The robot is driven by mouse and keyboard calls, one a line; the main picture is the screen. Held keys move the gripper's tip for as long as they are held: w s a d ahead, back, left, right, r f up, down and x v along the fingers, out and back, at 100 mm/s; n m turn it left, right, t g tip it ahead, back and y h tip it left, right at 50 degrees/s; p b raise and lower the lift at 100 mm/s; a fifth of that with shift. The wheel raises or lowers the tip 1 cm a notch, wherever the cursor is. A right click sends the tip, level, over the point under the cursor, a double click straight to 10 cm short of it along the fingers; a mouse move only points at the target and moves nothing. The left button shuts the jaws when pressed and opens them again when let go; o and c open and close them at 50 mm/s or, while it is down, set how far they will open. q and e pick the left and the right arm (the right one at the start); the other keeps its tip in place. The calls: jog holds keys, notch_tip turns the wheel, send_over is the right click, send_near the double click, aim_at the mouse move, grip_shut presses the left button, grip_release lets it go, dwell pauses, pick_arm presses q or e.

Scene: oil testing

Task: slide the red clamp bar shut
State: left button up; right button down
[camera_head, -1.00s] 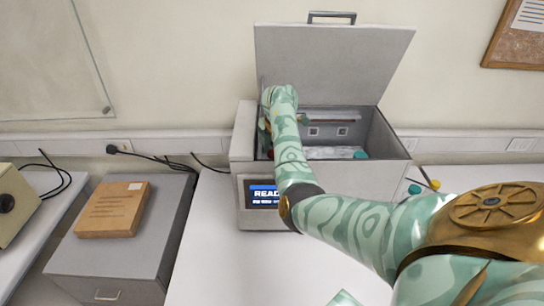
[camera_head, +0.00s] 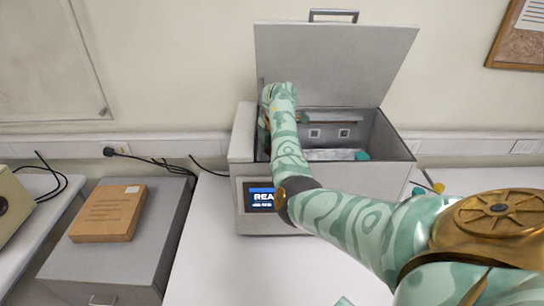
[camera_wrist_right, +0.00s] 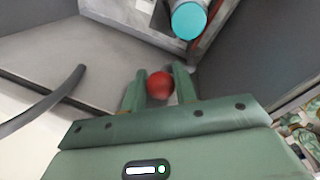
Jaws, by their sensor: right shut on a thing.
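My right gripper (camera_wrist_right: 160,82) is shut on a red round knob (camera_wrist_right: 159,86), which shows between its two green fingers in the right wrist view. I take the knob for the handle of the red clamp bar; the bar itself is not clear. In the head view my right arm reaches into the left side of the open grey machine (camera_head: 330,190), and the hand there is mostly hidden by the arm. A teal cap (camera_wrist_right: 188,20) shows beyond the fingers in the right wrist view. My left gripper is not in view.
The machine's lid (camera_head: 335,62) stands open at the back. Its screen (camera_head: 262,197) is lit at the front left. A brown box (camera_head: 108,213) lies on a grey cabinet to the left. Black cables run along the wall. The white table in front is largely clear.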

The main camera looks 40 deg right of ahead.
jog(key=shift+d+r, duration=0.15)
jog(key=shift+r, duration=0.1)
jog(key=c, duration=1.3)
grip_release()
jog(key=shift+o, duration=0.9)
jog(key=shift+w+f, duration=0.15)
jog(key=s+r+p, duration=0.3)
jog(key=r+p, duration=0.2)
jog(key=r, duration=1.1)
jog(key=shift+a, duration=0.2)
